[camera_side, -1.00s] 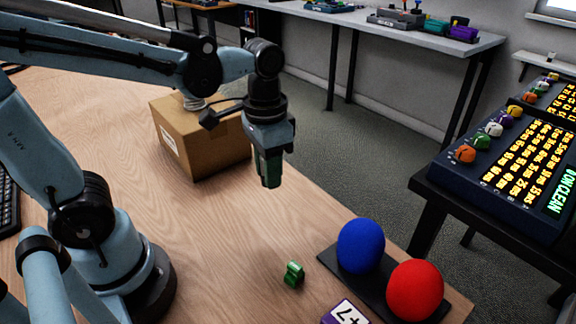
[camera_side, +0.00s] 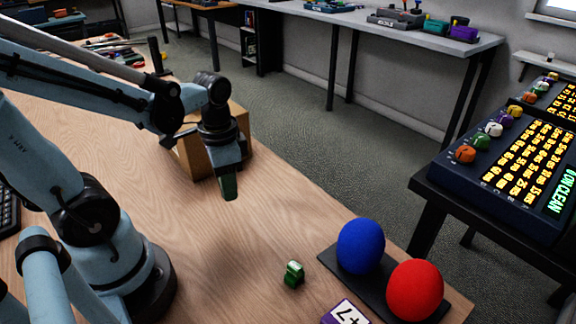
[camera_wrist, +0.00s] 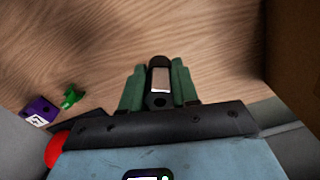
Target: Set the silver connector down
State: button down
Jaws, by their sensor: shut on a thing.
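My gripper (camera_side: 229,190) is beside the cardboard box in the side view, above the wooden table, its green fingers pointing down. In the wrist view my gripper (camera_wrist: 160,90) is shut on the silver connector (camera_wrist: 160,80), a small black piece with a bright silver plate, held between the two green fingers. The connector is hidden by the fingers in the side view. The fingertips look clear of the table, but the height is hard to tell.
The cardboard box (camera_side: 194,158) is close behind my gripper. A green connector (camera_side: 293,274) and a purple labelled block (camera_side: 345,314) are on the table, near a blue ball (camera_side: 361,246) and red ball (camera_side: 415,289) on a black base. The table (camera_side: 190,245) in front is clear.

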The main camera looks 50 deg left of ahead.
aim_at(227, 205)
jog(key=a, duration=0.1)
jog(key=a+f, duration=0.2)
jog(key=a, duration=0.1)
jog(key=shift+w+f, duration=0.25)
jog(key=shift+w, duration=0.15)
jog(key=shift+f, duration=2)
jog(key=shift+f, duration=0.1)
jog(key=c, duration=0.8)
grip_release()
jog(key=shift+c, duration=0.2)
jog(key=shift+r, duration=6.05)
jog(key=w+d+r+n+t, duration=0.1)
jog(key=w+d+n+t, duration=0.2)
jog(key=d+t, duration=0.4)
jog(key=shift+w+d+r, duration=0.2)
jog(key=shift+w+d, duration=0.55)
jog(key=shift+w, duration=0.1)
